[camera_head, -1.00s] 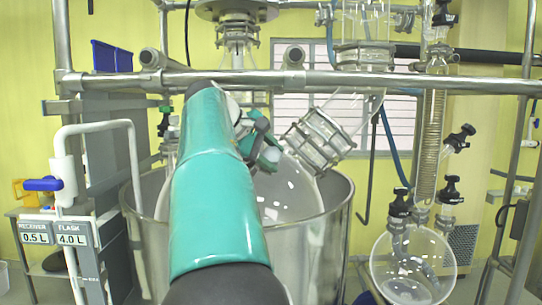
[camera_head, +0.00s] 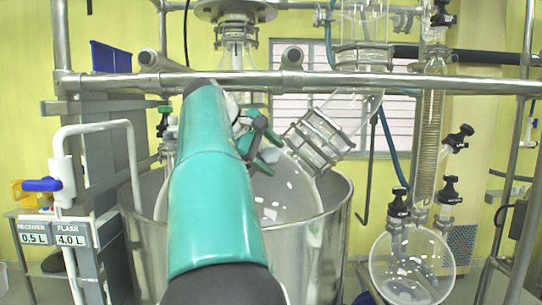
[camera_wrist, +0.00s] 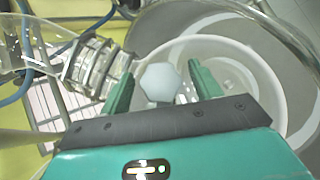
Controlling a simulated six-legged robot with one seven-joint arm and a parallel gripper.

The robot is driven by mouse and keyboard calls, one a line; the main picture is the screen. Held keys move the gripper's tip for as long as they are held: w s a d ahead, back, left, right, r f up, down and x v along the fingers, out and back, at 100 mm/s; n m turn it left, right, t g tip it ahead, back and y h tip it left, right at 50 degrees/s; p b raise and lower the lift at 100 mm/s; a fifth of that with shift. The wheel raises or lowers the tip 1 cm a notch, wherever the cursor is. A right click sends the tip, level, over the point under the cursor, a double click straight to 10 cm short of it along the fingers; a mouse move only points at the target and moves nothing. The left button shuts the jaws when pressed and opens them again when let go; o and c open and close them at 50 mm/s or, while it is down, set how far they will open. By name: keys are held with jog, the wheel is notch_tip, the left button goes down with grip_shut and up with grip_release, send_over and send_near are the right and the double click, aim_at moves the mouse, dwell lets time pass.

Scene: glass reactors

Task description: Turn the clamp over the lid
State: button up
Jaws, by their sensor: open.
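My gripper (camera_head: 274,156) is at the far end of my teal arm, above the big round glass flask (camera_head: 285,192) in the steel pot. In the wrist view my gripper (camera_wrist: 160,71) has its two green fingers apart. A pale six-sided cap or knob (camera_wrist: 162,83) shows between them; I cannot tell whether it is the lid or how far below the fingers it lies. The fingers do not visibly touch it. No clamp over a lid can be made out for certain; my arm hides part of the flask top in the head view.
A clamped glass joint (camera_head: 318,142) slants up right of my gripper and shows close to the left finger in the wrist view (camera_wrist: 92,66). The steel pot's rim (camera_head: 335,215) surrounds the flask. A horizontal steel bar (camera_head: 400,84) crosses above. A receiver flask (camera_head: 412,265) hangs at right.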

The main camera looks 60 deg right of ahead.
jog(key=v, duration=0.7)
jog(key=shift+w, duration=0.1)
dwell(0.4)
jog(key=w+a+f+n+t+y, duration=0.15)
jog(key=w+a+f+t, duration=0.25)
jog(key=a+f, duration=0.6)
jog(key=w+a+f+n+t+y, duration=0.15)
jog(key=w+a+f+t, duration=0.4)
jog(key=a, duration=0.75)
jog(key=s+a+f+y, duration=0.3)
jog(key=s+a+f, duration=0.1)
jog(key=a+f, duration=0.6)
jog(key=s+a+f+m+y, duration=0.1)
jog(key=s+a+f+y, duration=0.2)
jog(key=a+f, duration=0.7)
jog(key=shift+s+f+t, duration=0.45)
jog(key=shift+s+f, duration=0.25)
jog(key=shift+f, duration=0.05)
